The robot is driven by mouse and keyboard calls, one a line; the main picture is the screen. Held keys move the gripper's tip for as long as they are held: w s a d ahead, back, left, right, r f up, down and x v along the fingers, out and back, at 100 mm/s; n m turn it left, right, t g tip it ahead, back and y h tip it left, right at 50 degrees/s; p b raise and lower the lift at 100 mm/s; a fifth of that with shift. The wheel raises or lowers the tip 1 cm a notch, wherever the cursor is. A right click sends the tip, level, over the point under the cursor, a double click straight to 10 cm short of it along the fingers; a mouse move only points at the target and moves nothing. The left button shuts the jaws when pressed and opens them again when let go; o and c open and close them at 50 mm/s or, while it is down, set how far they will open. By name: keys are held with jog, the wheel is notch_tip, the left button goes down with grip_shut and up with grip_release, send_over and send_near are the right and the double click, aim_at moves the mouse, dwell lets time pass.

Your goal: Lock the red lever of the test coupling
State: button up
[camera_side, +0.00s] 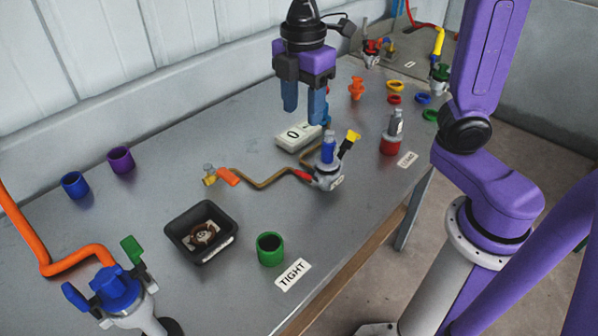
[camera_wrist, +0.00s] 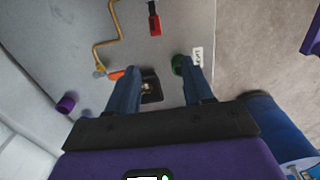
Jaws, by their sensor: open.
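The test coupling (camera_side: 328,178) stands on the bench right of centre in the side view, a grey fitting with a blue top and a raised yellow-tipped lever (camera_side: 350,140). Its red lever (camera_side: 302,174) reaches out low to the left, beside the brown hose. A red and black piece (camera_wrist: 155,24), apparently this lever, shows at the top of the wrist view. My gripper (camera_side: 303,114) is open and empty, pointing down above the bench and apart from the coupling. Its two blue fingers (camera_wrist: 160,72) also show in the wrist view. The coupling's body is not clear there.
A white display box (camera_side: 297,137) reading 0 stands close behind the coupling. A red-based cylinder (camera_side: 390,140) stands to its right. A black tray (camera_side: 185,240) and green cup (camera_side: 270,249) are nearer the front. Another coupling (camera_side: 120,290) stands front left. Bare bench lies around the tray.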

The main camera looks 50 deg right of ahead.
aim_at(299, 172)
jog(key=f, duration=1.7)
jog(key=shift+w+f, duration=0.1)
jog(key=shift+w, duration=0.3)
grip_shut()
